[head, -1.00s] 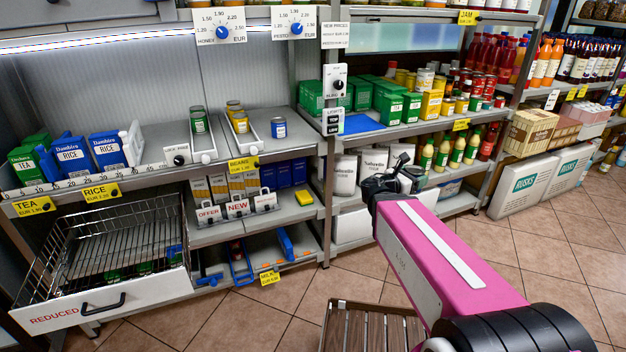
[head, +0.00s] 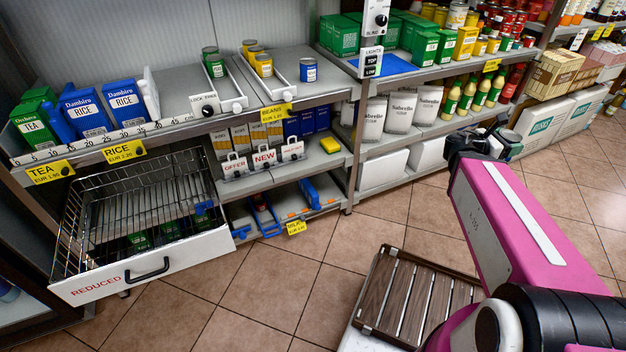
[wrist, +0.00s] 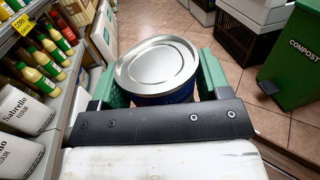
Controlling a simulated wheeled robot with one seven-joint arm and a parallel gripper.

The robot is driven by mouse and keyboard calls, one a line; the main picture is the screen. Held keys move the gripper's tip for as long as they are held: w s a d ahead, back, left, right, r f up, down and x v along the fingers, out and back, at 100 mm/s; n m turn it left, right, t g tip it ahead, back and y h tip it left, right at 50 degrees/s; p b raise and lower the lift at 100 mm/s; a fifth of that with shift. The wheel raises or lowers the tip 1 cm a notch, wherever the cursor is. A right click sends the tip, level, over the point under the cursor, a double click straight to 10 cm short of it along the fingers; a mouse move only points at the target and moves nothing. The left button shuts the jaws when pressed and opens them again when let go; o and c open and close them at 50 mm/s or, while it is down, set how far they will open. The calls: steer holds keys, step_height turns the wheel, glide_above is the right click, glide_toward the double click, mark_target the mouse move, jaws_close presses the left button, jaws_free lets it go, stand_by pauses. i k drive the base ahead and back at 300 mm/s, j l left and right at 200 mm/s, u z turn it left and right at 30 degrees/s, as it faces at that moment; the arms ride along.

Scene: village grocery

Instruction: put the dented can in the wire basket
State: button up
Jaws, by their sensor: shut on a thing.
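My gripper (wrist: 157,78) is shut on a can (wrist: 158,66) in the wrist view, with a green finger on each side. The can has a bare silver lid facing the camera and a dark blue side; no dent shows from this angle. In the head view my gripper (head: 478,145) is at the right, in front of the lower shelves, and the held can cannot be made out clearly. The wire basket (head: 82,215) is at the lower left, with a white front marked REDUCED and a black handle. It is pulled out below the shelf and far from my gripper. Some green packs lie low within its outline.
A blue can (head: 308,70) stands on the upper shelf (head: 170,130), above and right of the basket. A slatted wooden tray (head: 415,300) is in front at the bottom. Tiled floor (head: 270,290) lies open before the basket. A green compost bin (wrist: 292,65) shows in the wrist view.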

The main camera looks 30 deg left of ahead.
mark_target(179, 240)
steer(key=k+j+z, duration=0.5)
steer(key=k+j, duration=2.05)
steer(key=k, duration=0.2)
steer(key=i+j+z, duration=0.05)
steer(key=j, duration=0.05)
